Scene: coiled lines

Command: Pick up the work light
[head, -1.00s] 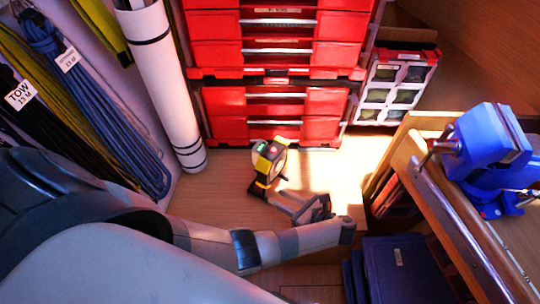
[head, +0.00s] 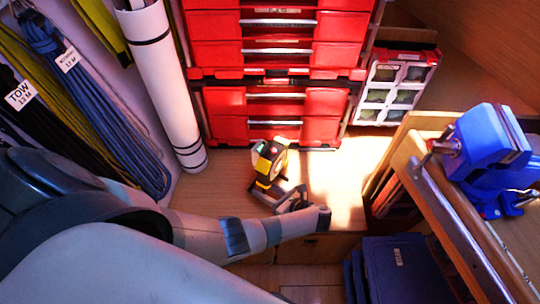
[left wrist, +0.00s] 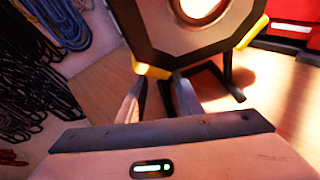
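The work light (head: 270,163), yellow and black with a small green spot on top, stands upright on the wooden surface in front of the red drawers. In the left wrist view the work light (left wrist: 190,45) fills the top middle, its upper part cut off. My left gripper (head: 258,192) is open at the base of the light, on its near side. In the left wrist view the gripper's fingers (left wrist: 155,85) are apart, with the light's lower yellow corner just beyond their tips. I cannot tell whether they touch it. My right gripper is not in view.
Red drawer stacks (head: 275,116) stand behind the light. A white rolled tube (head: 162,80) and hanging coiled lines (head: 100,110) are at left. A blue vise (head: 490,150) sits on a bench with a metal rail at right. Sunlit floor right of the light is clear.

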